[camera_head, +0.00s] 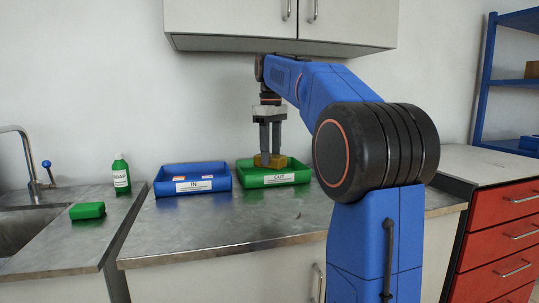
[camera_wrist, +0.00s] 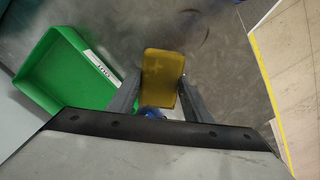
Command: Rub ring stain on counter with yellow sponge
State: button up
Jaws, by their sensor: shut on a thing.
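The yellow sponge (camera_head: 270,161) is between the fingers of my gripper (camera_head: 270,146), which is shut on it. In the wrist view the sponge (camera_wrist: 163,75) sticks out past the grey fingers, beside the labelled side of the green OUT tray (camera_wrist: 62,75). The sponge appears raised above the metal counter (camera_head: 200,228), though its exact height is hard to tell. Faint dark curved smudges (camera_wrist: 205,32) show on the counter beyond the sponge in the wrist view. I cannot tell whether they are the ring stain.
The green OUT tray (camera_head: 300,178) stands at the back of the counter, with a blue IN tray (camera_head: 207,186) to its left. A soap bottle (camera_head: 121,175) and a green block-like item (camera_head: 87,211) are near the sink. The counter's front is largely clear. A cabinet (camera_head: 280,22) hangs above.

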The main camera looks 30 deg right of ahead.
aim_at(271, 167)
jog(key=shift+f, duration=2.45)
